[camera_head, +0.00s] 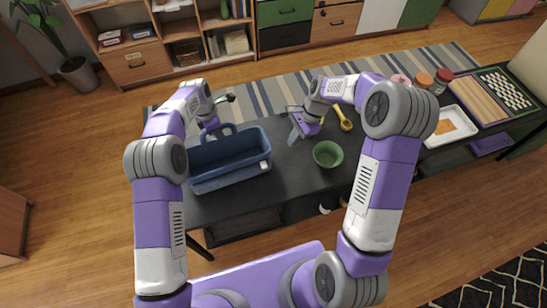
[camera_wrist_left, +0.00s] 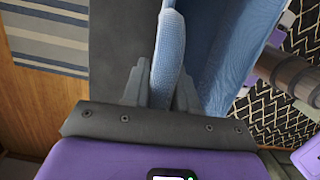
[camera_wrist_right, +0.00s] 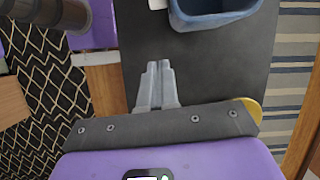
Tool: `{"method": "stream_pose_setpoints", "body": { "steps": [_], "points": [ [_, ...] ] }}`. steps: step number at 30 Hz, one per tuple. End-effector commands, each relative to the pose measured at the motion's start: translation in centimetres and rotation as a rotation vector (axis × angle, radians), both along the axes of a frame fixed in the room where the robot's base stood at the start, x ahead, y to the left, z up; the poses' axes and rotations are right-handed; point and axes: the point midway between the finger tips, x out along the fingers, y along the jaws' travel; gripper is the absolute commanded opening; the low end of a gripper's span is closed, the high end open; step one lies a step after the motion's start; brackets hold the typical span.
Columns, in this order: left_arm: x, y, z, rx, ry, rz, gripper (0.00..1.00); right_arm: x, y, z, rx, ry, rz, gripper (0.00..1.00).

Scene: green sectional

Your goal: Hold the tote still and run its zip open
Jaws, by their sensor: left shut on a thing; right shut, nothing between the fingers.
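The blue tote (camera_head: 230,178) stands on the dark table, left of its middle. Its top is open and its dark inside shows. A small white tab (camera_head: 264,165) sits at its right front corner. My left gripper (camera_head: 212,131) is shut on the tote's handle at the back left; in the left wrist view the light-blue handle (camera_wrist_left: 168,55) lies between the fingers (camera_wrist_left: 160,88). My right gripper (camera_head: 297,133) is shut and empty, to the right of the tote and apart from it. The right wrist view shows its fingers together (camera_wrist_right: 157,85) and the tote's end (camera_wrist_right: 210,18) beyond.
A green bowl (camera_head: 328,154) stands right of the tote, near my right gripper. A yellow utensil (camera_head: 344,119) lies behind it. A white tray (camera_head: 449,127), jars (camera_head: 424,80) and a board game (camera_head: 504,90) are further right. Bare table lies between tote and bowl.

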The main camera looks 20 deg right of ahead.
Motion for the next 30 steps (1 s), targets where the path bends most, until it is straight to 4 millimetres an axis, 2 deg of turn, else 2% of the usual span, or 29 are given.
{"method": "stream_pose_setpoints", "body": {
  "steps": [3,7,20,24,30],
  "points": [
    [0.0,0.0,0.1,-0.001,-0.001,0.0,0.0,0.2,-0.3,0.8,0.003,0.018,-0.033,0.0],
    [0.0,0.0,0.1,-0.001,-0.001,0.0,0.0,0.1,0.1,-0.2,0.004,0.023,-0.038,0.0],
    [0.0,0.0,0.1,-0.001,-0.001,0.0,0.0,-0.2,3.4,-8.5,0.005,0.024,-0.036,0.0],
    [0.0,0.0,0.1,-0.001,-0.001,0.0,0.0,-0.3,5.6,-8.2,0.003,0.02,-0.032,0.0],
    [0.0,0.0,0.1,-0.001,-0.001,0.0,0.0,-0.4,7.1,-8.2,0.004,0.019,-0.036,0.0]
  ]
}}
